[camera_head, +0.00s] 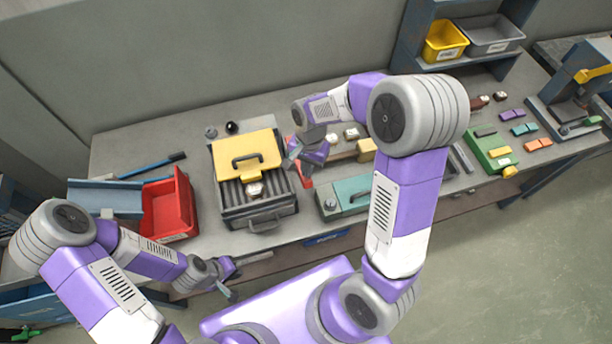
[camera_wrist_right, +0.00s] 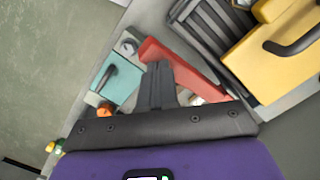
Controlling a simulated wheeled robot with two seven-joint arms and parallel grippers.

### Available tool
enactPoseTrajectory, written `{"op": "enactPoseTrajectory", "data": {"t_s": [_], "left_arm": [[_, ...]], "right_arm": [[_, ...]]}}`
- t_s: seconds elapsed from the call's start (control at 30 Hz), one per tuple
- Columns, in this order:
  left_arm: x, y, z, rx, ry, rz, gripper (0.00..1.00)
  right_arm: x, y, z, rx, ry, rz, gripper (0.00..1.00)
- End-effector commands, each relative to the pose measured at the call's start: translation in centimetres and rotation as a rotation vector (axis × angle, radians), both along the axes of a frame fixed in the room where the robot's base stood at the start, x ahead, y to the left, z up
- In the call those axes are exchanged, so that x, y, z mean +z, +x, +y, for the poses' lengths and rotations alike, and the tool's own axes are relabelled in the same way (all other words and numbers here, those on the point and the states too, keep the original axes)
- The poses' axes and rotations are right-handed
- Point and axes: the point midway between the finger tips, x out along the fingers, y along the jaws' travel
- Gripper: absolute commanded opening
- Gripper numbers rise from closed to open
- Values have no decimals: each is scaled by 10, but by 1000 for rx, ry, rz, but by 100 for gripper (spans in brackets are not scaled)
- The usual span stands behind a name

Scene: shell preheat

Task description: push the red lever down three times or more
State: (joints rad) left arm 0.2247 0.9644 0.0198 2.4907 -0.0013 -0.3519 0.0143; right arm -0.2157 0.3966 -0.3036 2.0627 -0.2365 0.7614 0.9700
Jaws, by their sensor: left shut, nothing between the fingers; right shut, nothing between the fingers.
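The red lever (camera_head: 307,181) lies along the right side of the dark ribbed machine (camera_head: 262,222), mostly hidden in the head view by my right gripper (camera_head: 291,163). In the right wrist view the lever (camera_wrist_right: 184,66) is a long red bar running diagonally just beyond and beside the shut fingers (camera_wrist_right: 158,72). The fingertips overlap its near edge in that picture; I cannot tell whether they touch. My right gripper is shut and empty. My left gripper (camera_head: 229,292) is shut and empty, low in front of the bench edge, away from the lever.
The machine has a yellow lid (camera_head: 246,152) with a dark handle. A red bin (camera_head: 168,208) and blue tray (camera_head: 104,196) stand to its left. A teal box (camera_head: 347,194) stands right of the lever. A green device (camera_head: 490,148) sits further right.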

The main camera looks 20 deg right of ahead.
Motion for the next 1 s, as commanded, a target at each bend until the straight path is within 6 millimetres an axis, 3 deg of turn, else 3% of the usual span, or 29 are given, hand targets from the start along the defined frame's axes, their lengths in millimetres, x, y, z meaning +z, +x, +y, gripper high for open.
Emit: {"op": "enactPoseTrajectory", "data": {"t_s": [0.43, 1.0], "left_arm": [[-34, 0, 0, 0, 0, 0, 0], [-27, 0, 0, 0, 0, 0, 0]], "right_arm": [[-45, 0, 0, 0, -1, -1, 0], [-39, 7, -9, -3, -2, -1, 0]]}}
